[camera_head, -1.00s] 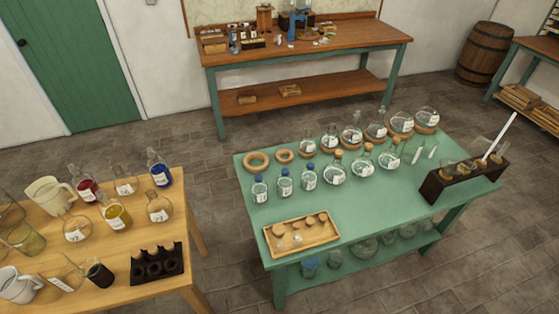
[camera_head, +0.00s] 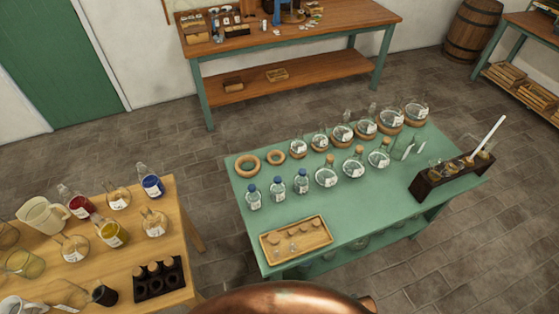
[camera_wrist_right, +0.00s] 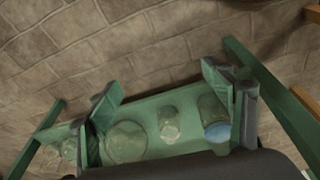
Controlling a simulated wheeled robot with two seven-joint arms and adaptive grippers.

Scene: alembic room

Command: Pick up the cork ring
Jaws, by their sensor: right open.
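In the head view a larger cork ring (camera_head: 247,174) lies bare at the back left of the green table (camera_head: 300,213). A smaller bare cork ring (camera_head: 276,161) lies just right of it. Other cork rings sit under round flasks along the back edge. My right gripper (camera_wrist_right: 160,85) shows only in the right wrist view, with its two fingers wide apart and nothing between them. Behind it are glass vessels on a green shelf (camera_wrist_right: 150,100); no bare ring shows there. My left gripper is out of view.
A copper rounded body (camera_head: 280,298) covers the bottom middle of the head view. Blue-capped bottles (camera_head: 278,188), flasks, a cork tray (camera_head: 296,238) and a dark rack (camera_head: 450,174) stand on the green table. A wooden table (camera_head: 190,238) with glassware is at left.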

